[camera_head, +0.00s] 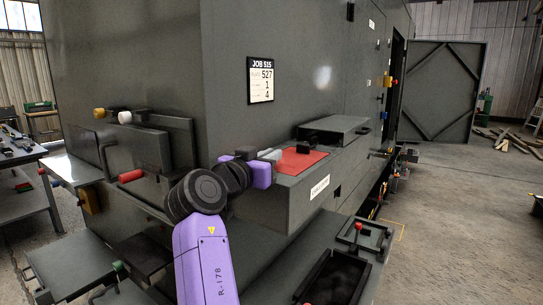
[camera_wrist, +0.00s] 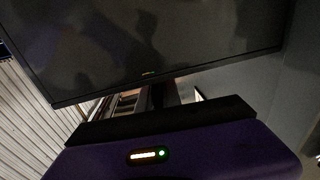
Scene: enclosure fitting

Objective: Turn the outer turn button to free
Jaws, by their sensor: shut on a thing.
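My gripper (camera_head: 267,163) is at the near left edge of a red panel (camera_head: 302,160) on top of a grey box that juts from the enclosure. It is shut on a small part at its tips, which looks like the outer turn button. A pale piece (camera_head: 272,155) shows at the tips. The jaws hide most of what they hold, so I cannot tell which way the button points. In the wrist view my purple gripper housing (camera_wrist: 180,152) fills the bottom, and a large dark panel (camera_wrist: 150,40) lies across the top.
A grey lid (camera_head: 338,124) with a black handle sits just behind the red panel. To the left, a bracket carries a yellow knob (camera_head: 99,113), a white knob (camera_head: 124,117) and a red handle (camera_head: 131,176). A black tray (camera_head: 335,278) lies in front.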

